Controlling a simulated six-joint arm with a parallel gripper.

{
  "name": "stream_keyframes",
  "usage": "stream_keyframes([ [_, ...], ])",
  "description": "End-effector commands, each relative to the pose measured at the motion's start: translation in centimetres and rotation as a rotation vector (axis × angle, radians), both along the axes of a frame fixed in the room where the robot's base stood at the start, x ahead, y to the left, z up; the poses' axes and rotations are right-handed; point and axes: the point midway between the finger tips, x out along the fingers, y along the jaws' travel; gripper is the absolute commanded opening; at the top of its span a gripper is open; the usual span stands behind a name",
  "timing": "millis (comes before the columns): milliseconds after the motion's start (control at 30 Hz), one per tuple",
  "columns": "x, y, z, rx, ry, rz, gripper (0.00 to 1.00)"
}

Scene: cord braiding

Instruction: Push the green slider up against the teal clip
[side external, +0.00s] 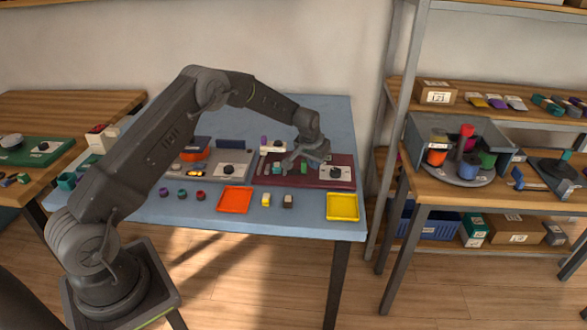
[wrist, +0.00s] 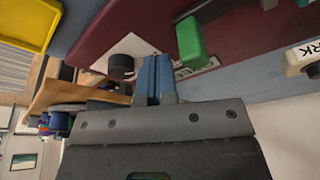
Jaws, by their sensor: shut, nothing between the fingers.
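The green slider (wrist: 191,40) stands on the maroon board (wrist: 130,28) in the wrist view, up and to the right of my fingertips. It also shows as a small green block (side external: 303,168) in the side external view, close to my gripper (side external: 289,163). My gripper's blue-grey fingers (wrist: 153,64) are shut with nothing between them. In the wrist view a gap shows between them and the slider; I cannot tell its depth. I cannot pick out the teal clip with certainty in either view.
A black knob (wrist: 121,66) on a white plate is left of my fingers in the wrist view. A yellow tray (side external: 342,206) and an orange tray (side external: 235,199) lie in front of the board. Small blocks (side external: 266,200) sit between them. A grey board (side external: 229,160) is to the left.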

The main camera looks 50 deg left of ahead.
Motion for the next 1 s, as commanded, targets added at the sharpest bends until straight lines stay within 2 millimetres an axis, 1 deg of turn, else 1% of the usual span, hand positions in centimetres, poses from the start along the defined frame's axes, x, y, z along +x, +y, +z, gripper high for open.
stream_keyframes([
  [167,-0.1,0.1,0.0,0.000,0.000,0.000,0.00],
  [867,-1.7,1.8,0.0,0.001,0.000,0.001,0.00],
  [1000,-1.8,1.8,0.0,0.001,0.000,0.000,0.00],
])
